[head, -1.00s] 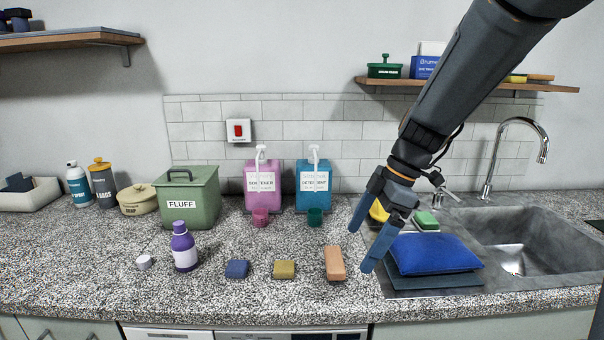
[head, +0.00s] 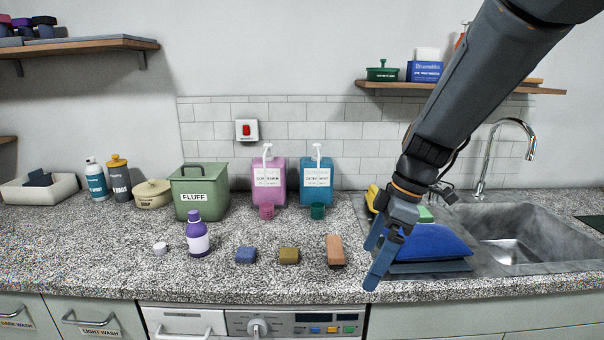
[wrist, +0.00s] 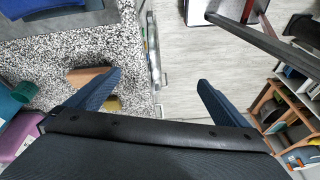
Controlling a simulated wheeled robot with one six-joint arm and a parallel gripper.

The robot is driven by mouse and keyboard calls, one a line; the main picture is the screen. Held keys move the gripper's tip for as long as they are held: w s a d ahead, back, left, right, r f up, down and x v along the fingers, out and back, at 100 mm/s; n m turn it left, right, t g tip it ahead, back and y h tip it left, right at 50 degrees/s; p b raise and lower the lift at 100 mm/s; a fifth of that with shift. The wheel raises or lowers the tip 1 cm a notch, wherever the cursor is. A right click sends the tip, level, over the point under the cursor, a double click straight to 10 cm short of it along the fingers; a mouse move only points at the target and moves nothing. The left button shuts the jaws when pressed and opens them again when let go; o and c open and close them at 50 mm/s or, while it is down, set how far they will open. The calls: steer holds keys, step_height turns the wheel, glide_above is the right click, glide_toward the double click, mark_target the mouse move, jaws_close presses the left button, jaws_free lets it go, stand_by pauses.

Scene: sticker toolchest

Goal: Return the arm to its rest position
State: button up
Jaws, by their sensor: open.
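My gripper (head: 374,262) is open and empty, in front of the blue cushion-like item at the sink's left side. Its blue fingers point down and left in the head view. In the wrist view my gripper (wrist: 158,92) has its two fingers wide apart, with the counter's front edge and the floor beyond them and nothing between them. My dark grey arm (head: 470,100) reaches in from the upper right of the head view.
An orange block (head: 335,250), a yellow block (head: 289,256), a blue block (head: 246,255) and a purple bottle (head: 197,238) stand on the speckled counter (head: 100,260). Shelves hang above.

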steer(key=s+d+f+m+t+h, duration=0.1)
steer(key=s+d+f+m+h, duration=0.2)
steer(key=s+f+m, duration=0.5)
steer(key=shift+s+d+f+m+h, duration=0.25)
steer(key=shift+s+d+m, duration=0.6)
steer(key=shift+s+m, duration=2)
